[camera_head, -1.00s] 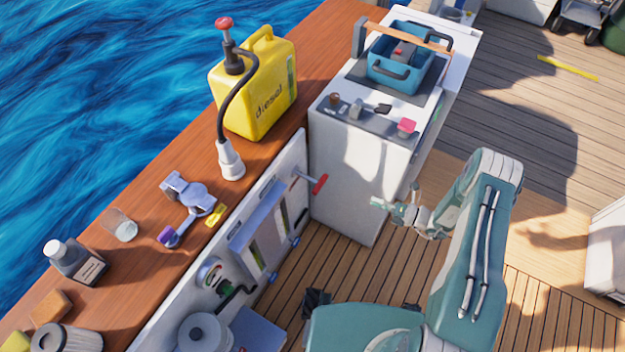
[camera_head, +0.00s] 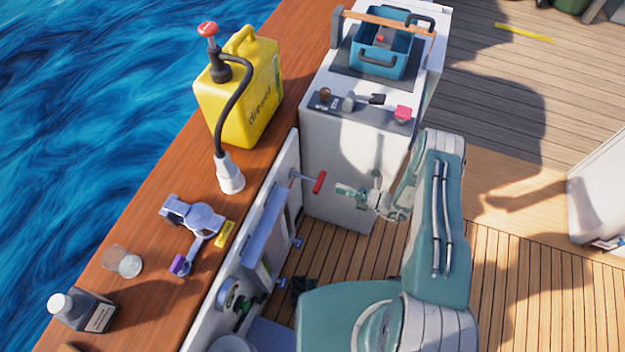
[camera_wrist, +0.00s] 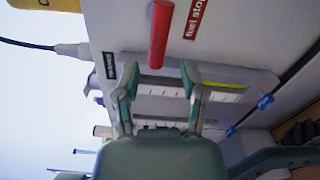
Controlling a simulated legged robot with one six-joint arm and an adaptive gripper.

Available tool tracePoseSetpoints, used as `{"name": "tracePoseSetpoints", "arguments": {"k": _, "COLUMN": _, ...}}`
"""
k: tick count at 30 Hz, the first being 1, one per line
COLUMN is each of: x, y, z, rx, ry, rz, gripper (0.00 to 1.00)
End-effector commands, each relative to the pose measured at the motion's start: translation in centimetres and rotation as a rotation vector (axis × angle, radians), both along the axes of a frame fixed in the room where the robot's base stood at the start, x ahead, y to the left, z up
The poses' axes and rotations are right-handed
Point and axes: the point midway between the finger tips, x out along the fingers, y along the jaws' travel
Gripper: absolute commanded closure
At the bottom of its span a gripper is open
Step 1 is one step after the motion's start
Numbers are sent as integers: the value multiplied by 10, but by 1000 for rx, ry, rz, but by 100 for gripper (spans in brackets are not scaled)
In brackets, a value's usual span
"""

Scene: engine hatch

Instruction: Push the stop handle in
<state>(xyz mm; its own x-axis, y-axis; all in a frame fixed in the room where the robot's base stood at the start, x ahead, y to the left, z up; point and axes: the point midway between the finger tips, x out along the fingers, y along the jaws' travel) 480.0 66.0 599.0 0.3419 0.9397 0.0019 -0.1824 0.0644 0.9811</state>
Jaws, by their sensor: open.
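The stop handle is a red bar (camera_head: 319,182) on a thin metal rod that sticks out from the white side panel. In the wrist view the red handle (camera_wrist: 159,34) stands beyond my fingertips, near a red "fuel stop" label (camera_wrist: 197,17). My gripper (camera_head: 346,191) is to the right of the handle in the head view, a short gap away. In the wrist view my gripper (camera_wrist: 160,78) has its two fingers apart with nothing between them. The handle's rod is hidden behind the bar in the wrist view.
A white console (camera_head: 340,200) with levers stands just behind the handle. A yellow diesel can (camera_head: 240,95) and a purple-tipped clamp-like tool (camera_head: 195,222) are on the wooden ledge (camera_head: 165,165). A lilac frame (camera_head: 262,235) is on the panel nearer me.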

Motion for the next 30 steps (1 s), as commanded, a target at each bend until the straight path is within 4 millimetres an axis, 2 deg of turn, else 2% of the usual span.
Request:
{"name": "tracePoseSetpoints", "arguments": {"k": 6, "x": 14, "y": 43, "z": 0, "rx": -5, "ry": 0, "rz": 6, "gripper": 46}}
{"name": "tracePoseSetpoints", "arguments": {"k": 12, "x": 24, "y": 72, "z": -1, "rx": -4, "ry": -1, "rz": 3, "gripper": 46}}
{"name": "tracePoseSetpoints", "arguments": {"k": 16, "x": 28, "y": 81, "z": 0, "rx": -4, "ry": -1, "rz": 2, "gripper": 46}}
{"name": "tracePoseSetpoints", "arguments": {"k": 25, "x": 29, "y": 83, "z": 0, "rx": -3, "ry": 0, "rz": 0, "gripper": 46}}
{"name": "tracePoseSetpoints", "arguments": {"k": 26, "x": 29, "y": 84, "z": 0, "rx": -3, "ry": 0, "rz": 0, "gripper": 55}}
{"name": "tracePoseSetpoints", "arguments": {"k": 27, "x": 29, "y": 84, "z": 0, "rx": -3, "ry": 0, "rz": 0, "gripper": 73}}
{"name": "tracePoseSetpoints", "arguments": {"k": 29, "x": 29, "y": 84, "z": -1, "rx": -4, "ry": 0, "rz": 0, "gripper": 100}}
{"name": "tracePoseSetpoints", "arguments": {"k": 30, "x": 29, "y": 84, "z": -1, "rx": -4, "ry": 0, "rz": 0, "gripper": 100}}
